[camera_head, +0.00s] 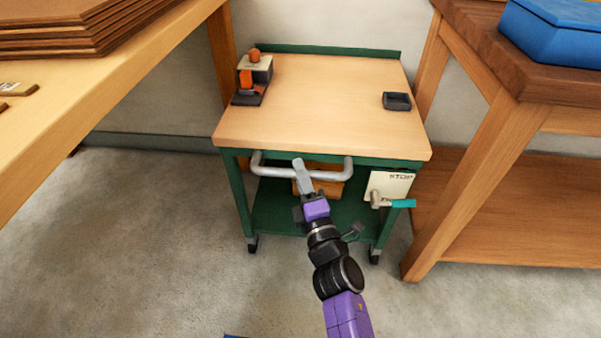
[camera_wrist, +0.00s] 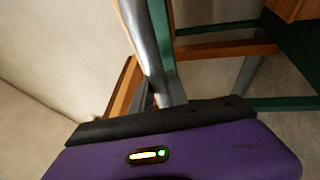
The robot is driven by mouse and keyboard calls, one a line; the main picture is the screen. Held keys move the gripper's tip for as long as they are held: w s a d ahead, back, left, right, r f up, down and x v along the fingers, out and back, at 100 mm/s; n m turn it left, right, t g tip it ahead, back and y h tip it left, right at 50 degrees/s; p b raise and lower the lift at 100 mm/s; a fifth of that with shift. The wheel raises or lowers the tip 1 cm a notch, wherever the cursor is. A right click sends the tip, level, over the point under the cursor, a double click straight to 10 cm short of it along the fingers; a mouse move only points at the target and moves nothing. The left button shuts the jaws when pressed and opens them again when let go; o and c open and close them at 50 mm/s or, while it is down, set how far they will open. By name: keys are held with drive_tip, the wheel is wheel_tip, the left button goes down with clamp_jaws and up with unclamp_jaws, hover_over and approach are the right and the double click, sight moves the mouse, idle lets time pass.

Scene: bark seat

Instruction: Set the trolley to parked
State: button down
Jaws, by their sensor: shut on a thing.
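The trolley (camera_head: 325,100) has a wooden top on a green frame and stands between two wooden benches. A pale grey U-shaped handle (camera_head: 270,171) sticks out from its front. My gripper (camera_head: 299,168) is at the middle of this handle, with its jaws shut on it. A cream plate (camera_head: 382,182) marked STOP hangs on the front right leg. A lever with a teal grip (camera_head: 403,204) sits at the plate's lower part and points right, away from the STOP word. Its lower lettering is partly hidden.
A small machine with orange parts (camera_head: 254,75) and a dark tray (camera_head: 397,101) sit on the trolley top. A bench with stacked boards (camera_head: 80,30) is at left. A bench with a blue box (camera_head: 550,35) is close at right. Concrete floor in front is clear.

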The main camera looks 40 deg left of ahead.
drive_tip(key=shift+w, duration=0.3)
drive_tip(key=c, duration=1.3)
unclamp_jaws()
drive_tip(key=shift+s, duration=0.1)
drive_tip(key=p+v, duration=0.4)
drive_tip(key=v, duration=0.3)
drive_tip(key=shift+s+d, duration=0.25)
drive_tip(key=shift+s, duration=0.05)
